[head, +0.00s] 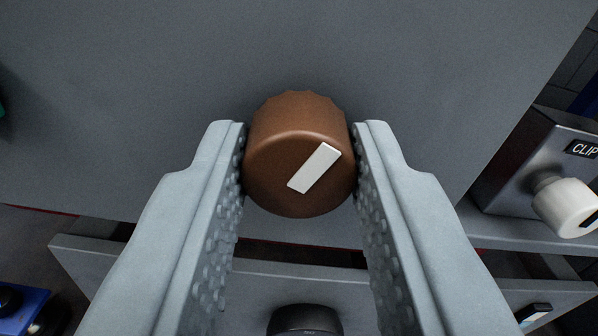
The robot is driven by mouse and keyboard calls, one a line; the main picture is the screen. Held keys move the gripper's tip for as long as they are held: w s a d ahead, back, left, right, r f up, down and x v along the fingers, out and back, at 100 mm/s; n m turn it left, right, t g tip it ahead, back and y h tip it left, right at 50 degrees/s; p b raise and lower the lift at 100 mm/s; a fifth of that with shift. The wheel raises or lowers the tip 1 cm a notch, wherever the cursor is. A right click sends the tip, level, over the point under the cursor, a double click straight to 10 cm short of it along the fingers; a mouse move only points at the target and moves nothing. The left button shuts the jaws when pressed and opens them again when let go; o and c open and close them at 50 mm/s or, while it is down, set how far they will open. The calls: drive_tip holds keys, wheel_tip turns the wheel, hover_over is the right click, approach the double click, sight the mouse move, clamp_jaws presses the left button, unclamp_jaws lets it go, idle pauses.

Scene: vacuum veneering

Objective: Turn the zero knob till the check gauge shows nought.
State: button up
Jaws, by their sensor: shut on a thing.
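A round brown knob (282,181) with a fluted rim sticks out of a grey panel (420,70) in the middle of the head view. A white pointer mark (315,168) on its face slants from lower left to upper right. My gripper (300,165) is shut on this knob, one finger against its left side and one against its right. No label on the knob can be seen, so I cannot tell from its looks that it is the zero knob. No check gauge is in view.
A metal box (530,160) labelled "CLIP" with a white knob (566,207) stands at the right. Below the panel is a grey ledge (110,265), with a dark rounded thing (305,320) at the bottom middle. A blue thing (25,300) lies at the lower left.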

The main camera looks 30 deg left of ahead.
drive_tip(key=shift+n, duration=1.5)
drive_tip(key=o, duration=1)
drive_tip(key=shift+c, duration=0.2)
drive_tip(key=v, duration=1.7)
drive_tip(key=shift+s, duration=0.15)
drive_tip(key=shift+d, duration=0.1)
